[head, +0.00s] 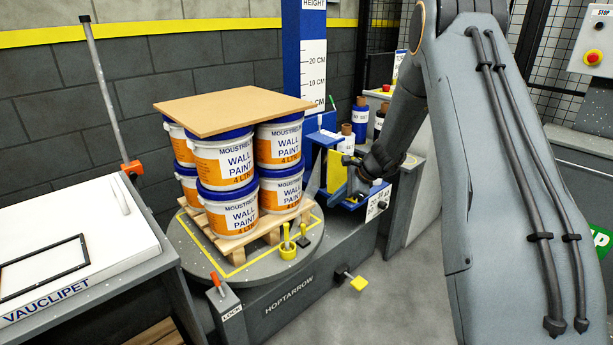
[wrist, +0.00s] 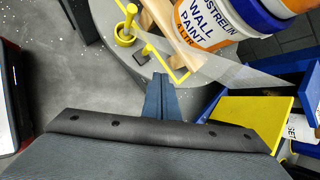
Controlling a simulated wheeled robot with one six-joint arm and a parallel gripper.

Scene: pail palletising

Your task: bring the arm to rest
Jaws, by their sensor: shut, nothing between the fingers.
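My arm (head: 455,150) comes down from the upper right in the head view, and its forearm and wrist (head: 384,160) reach left beside the blue column unit. My gripper is small and partly lost against the wrist in the head view. In the wrist view its fingers (wrist: 160,92) are together and empty, over the grey turntable's edge (wrist: 118,62). The stack of wall paint pails (head: 240,215) stands on a wooden pallet (head: 228,248), with a brown board (head: 235,108) on top. The gripper is right of the stack, apart from it.
A yellow panel (wrist: 252,125) and blue holder parts lie close right of the fingers. The blue height column (head: 303,55) stands behind. A white-topped cabinet (head: 85,235) is at left, and a lock lever (head: 217,283) stands in front. Grey floor (head: 385,310) is open at front centre.

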